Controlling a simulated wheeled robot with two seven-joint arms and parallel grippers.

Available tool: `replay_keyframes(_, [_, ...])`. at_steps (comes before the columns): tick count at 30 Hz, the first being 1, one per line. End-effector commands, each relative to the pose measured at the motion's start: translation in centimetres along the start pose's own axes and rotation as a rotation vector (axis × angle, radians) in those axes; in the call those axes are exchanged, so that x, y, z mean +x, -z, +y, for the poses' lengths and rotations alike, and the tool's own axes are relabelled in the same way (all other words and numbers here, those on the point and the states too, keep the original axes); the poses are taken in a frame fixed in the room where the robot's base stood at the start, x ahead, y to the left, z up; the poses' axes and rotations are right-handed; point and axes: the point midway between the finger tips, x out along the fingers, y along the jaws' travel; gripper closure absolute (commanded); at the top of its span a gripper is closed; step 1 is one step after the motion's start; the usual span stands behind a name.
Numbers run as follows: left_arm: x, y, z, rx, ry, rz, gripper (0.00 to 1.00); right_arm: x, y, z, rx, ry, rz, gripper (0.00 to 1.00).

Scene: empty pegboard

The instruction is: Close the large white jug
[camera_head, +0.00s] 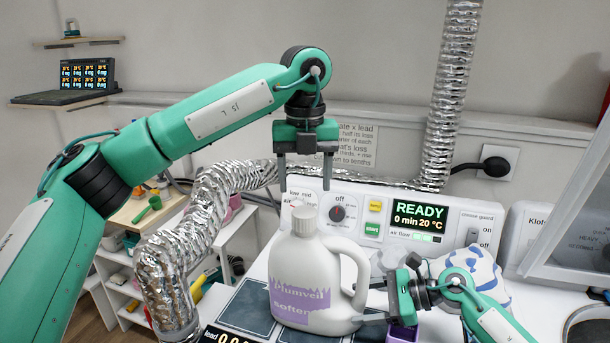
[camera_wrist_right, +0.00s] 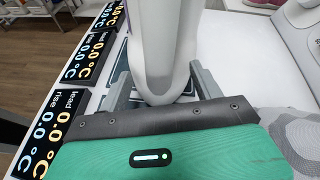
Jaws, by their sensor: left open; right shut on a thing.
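The large white jug (camera_head: 312,265) stands upright in front of the machine, with a purple label reading Plumveil Softener. Its neck (camera_head: 303,219) has a pale top; I cannot tell cap from bare rim. My left gripper (camera_head: 305,182) points down above the neck, its two fingers apart, with nothing seen between them.
Behind the jug is a white control panel (camera_head: 460,222) showing READY. A silver hose (camera_head: 165,265) runs at the left. A blue-and-white bundle (camera_head: 475,270) lies right, beyond my right arm. A small purple box (camera_head: 402,334) sits below my right gripper. Dark panels (camera_head: 246,305) lie left of the jug.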

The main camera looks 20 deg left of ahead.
Motion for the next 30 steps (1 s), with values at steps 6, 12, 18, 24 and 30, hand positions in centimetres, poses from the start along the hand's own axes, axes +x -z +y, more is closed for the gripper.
replay_keyframes(6, [3.1, 0.0, 0.1, 0.001, -0.002, 0.002, 0.38, 0.4, 0.5, 0.5, 0.007, -0.014, 0.005, 0.98])
replay_keyframes(12, [6.0, 0.0, 0.1, 0.001, -0.001, 0.002, 0.38, 0.4, 0.5, 0.5, 0.007, -0.014, 0.005, 0.98])
replay_keyframes(18, [7.6, 0.0, 0.1, 0.0, 0.0, 0.001, 0.38, 0.4, 0.5, 0.5, 0.007, -0.014, 0.005, 0.98])
replay_keyframes(24, [7.8, 0.0, 0.1, 0.0, 0.0, 0.0, 0.38, 0.4, 0.5, 0.5, 0.007, -0.014, 0.005, 0.98])
replay_keyframes(30, [7.8, 0.0, 0.1, 0.0, 0.0, 0.0, 0.54, 0.4, 0.5, 0.5, 0.007, -0.014, 0.005, 0.98])
